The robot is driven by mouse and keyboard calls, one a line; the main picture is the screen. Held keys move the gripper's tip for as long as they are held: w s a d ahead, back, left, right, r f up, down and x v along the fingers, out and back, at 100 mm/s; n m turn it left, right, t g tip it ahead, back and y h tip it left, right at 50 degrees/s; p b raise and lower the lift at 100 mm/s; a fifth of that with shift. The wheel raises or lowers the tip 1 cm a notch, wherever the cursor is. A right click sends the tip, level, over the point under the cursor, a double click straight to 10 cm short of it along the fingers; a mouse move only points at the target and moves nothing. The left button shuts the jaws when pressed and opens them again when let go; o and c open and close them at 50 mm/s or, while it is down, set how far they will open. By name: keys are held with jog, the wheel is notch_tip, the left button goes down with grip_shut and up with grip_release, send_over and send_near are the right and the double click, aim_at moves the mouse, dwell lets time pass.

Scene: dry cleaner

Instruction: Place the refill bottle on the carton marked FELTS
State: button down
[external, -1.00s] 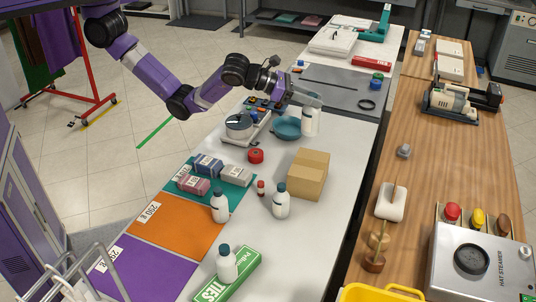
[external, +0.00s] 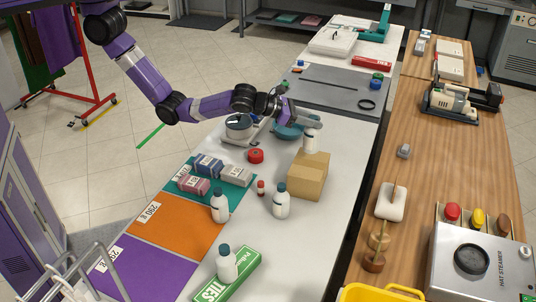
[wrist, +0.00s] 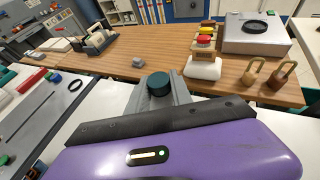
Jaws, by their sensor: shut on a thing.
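My gripper (external: 312,122) is shut on a white refill bottle (external: 310,144) with a dark teal cap. In the wrist view the cap (wrist: 159,84) shows between the grey fingers; the body below is hidden. The bottle is upright at the far edge of a brown cardboard carton (external: 306,182). I cannot tell whether its base touches the carton top. No FELTS marking is legible on the carton from here.
Other white bottles stand near the carton (external: 281,203), by the orange mat (external: 219,207) and on the green TIES box (external: 212,291). A wooden counter (external: 410,150) is on the right.

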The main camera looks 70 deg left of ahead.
aim_at(312, 136)
jog(key=shift+f, duration=3.1)
jog(key=c, duration=1.1)
grip_release()
jog(key=shift+f, duration=0.1)
jog(key=shift+c, duration=0.2)
